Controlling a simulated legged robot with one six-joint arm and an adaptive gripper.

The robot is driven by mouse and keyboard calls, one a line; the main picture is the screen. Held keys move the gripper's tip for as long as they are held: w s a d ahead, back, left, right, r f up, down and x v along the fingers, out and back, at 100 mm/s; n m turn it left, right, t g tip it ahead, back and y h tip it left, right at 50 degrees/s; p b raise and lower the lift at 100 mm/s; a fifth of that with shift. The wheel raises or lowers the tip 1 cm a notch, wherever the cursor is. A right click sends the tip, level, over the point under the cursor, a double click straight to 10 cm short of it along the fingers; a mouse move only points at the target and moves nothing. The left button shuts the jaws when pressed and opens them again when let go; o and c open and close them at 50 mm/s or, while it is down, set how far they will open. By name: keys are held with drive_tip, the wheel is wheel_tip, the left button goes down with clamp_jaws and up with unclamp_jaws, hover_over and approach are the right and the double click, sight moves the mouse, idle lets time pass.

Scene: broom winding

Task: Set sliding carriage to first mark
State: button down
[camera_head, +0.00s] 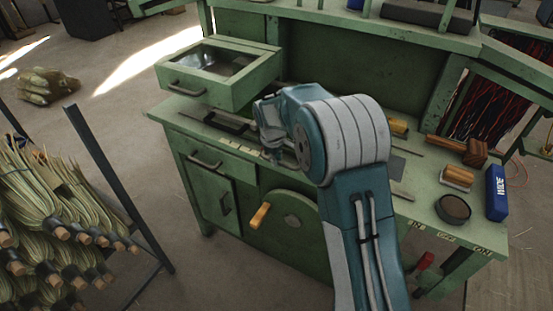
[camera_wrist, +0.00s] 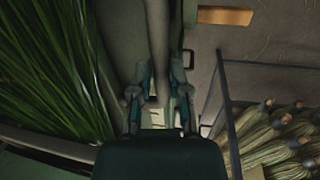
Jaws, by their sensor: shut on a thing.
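My gripper (camera_head: 268,140) is over the front left part of the green workbench (camera_head: 230,166), below and right of the raised drawer box. In the wrist view my gripper (camera_wrist: 159,92) is shut on a grey upright bar (camera_wrist: 158,45) between its fingers. The bar looks like part of the sliding carriage, but the carriage body cannot be made out clearly. A dark rail (camera_head: 212,120) runs along the bench top to the left of the gripper. Small pale marked plates (camera_head: 228,142) lie along the front edge, and some show under the fingers in the wrist view. My arm hides the middle of the bench.
An open drawer box (camera_head: 225,72) stands at the back left. A round green wheel with an orange handle (camera_head: 260,215) is below the bench front. Wooden tools (camera_head: 457,177), a blue box (camera_head: 496,192) and a round tin (camera_head: 453,208) are at the right. Brooms (camera_head: 50,215) fill the rack at the left.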

drive_tip(key=c, duration=0.6)
unclamp_jaws()
wheel_tip(320, 180, up, 12)
drive_tip(key=s+a, duration=0.1)
drive_tip(key=shift+s+a+f, duration=0.15)
drive_tip(key=shift+s+f, duration=0.05)
drive_tip(key=shift+s, duration=0.15)
